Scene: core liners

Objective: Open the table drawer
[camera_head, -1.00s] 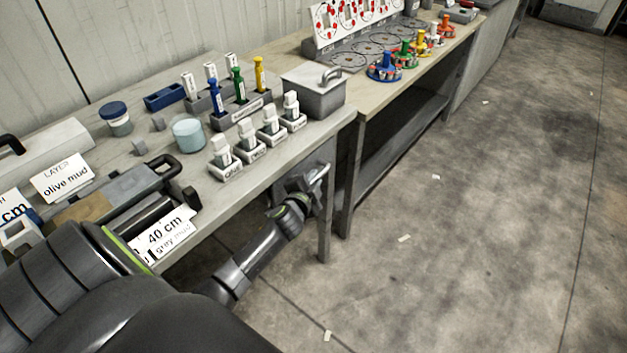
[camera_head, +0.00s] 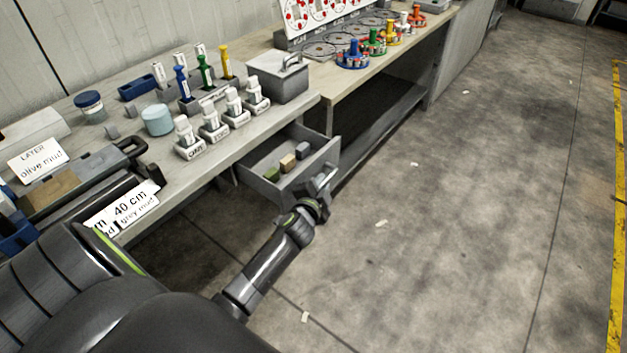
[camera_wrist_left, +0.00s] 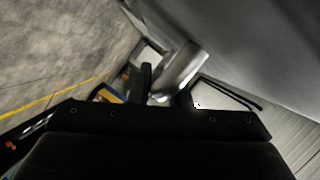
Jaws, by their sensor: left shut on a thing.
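The table drawer (camera_head: 247,178) is pulled out from under the right end of the near workbench. Its grey tray is open to view, with a few small blocks inside: a green one (camera_head: 271,174), a tan one (camera_head: 288,162) and a grey one (camera_head: 303,149). My left gripper (camera_head: 324,186) is at the drawer's front, shut on the drawer handle (camera_head: 330,178). In the left wrist view a light metal bar (camera_wrist_left: 182,72), which looks like the handle, lies between the dark fingers. My right gripper does not show.
The workbench top (camera_head: 215,160) holds a lidded grey box (camera_head: 279,80), labelled white bottles (camera_head: 212,122), a light-blue cup (camera_head: 157,120) and a sign reading 40 cm (camera_head: 128,208). A second bench (camera_head: 345,84) stands beyond.

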